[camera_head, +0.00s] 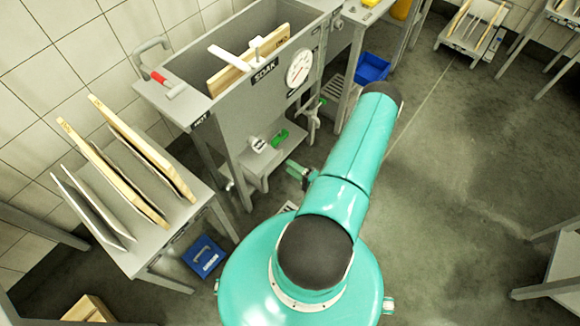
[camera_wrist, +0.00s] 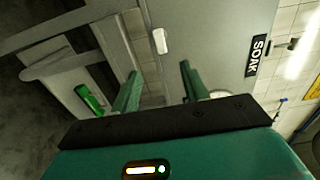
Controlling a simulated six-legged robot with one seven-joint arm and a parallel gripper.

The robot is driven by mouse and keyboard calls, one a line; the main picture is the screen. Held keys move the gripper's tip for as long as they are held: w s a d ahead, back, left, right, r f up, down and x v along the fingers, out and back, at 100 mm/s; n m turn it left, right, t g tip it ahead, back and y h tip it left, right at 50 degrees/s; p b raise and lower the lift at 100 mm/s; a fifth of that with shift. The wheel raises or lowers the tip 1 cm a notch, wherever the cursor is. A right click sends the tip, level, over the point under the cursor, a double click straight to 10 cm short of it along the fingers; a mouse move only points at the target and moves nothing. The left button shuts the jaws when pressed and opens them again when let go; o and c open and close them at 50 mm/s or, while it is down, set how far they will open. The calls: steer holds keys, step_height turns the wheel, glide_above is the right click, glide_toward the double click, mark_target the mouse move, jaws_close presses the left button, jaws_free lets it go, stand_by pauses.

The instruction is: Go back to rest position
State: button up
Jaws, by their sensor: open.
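My gripper (camera_wrist: 159,84) is open in the wrist view, with its two green fingers apart and nothing between them. The fingers point toward the grey front of the tank marked SOAK (camera_wrist: 225,35). In the head view, my teal arm reaches up and right, and a small green part of my gripper (camera_head: 299,172) shows beside it, near the tank's lower front. The rest of the gripper is hidden behind the arm. The SOAK tank (camera_head: 222,125) holds a wooden board (camera_head: 232,77) and has a round gauge (camera_head: 299,68) on its front.
A grey rack table (camera_head: 128,262) with several upright boards stands at left. A blue box (camera_head: 204,256) lies on the floor beside it. A green item (camera_head: 280,137) is on the tank's lower shelf; it also shows in the wrist view (camera_wrist: 89,99). The floor at right (camera_head: 450,180) is clear.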

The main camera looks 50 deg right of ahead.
stand_by(0.4)
steer(key=w+a+r+n+g+y, duration=0.4)
steer(key=w+r+n+y, duration=0.15)
steer(key=r, duration=0.45)
steer(key=w+a+r+n+g+y, duration=0.4)
steer(key=w+r+y, duration=0.15)
steer(key=r, duration=0.45)
steer(key=s+a+r+n+g+h, duration=0.15)
steer(key=a+r+n+g, duration=0.35)
steer(key=a+r+g, duration=0.5)
steer(key=s+a+r+n+t+h, duration=0.1)
steer(key=s+a+r+h, duration=0.3)
steer(key=r, duration=0.6)
steer(key=s+a+r+n+t+h, duration=0.2)
steer(key=s+a+r+t+h, duration=0.2)
steer(key=r, duration=0.7)
steer(key=shift+s+a+r+t+h, duration=0.15)
steer(key=shift+s+a+t+h, duration=0.15)
steer(key=shift+s+a+h, duration=0.6)
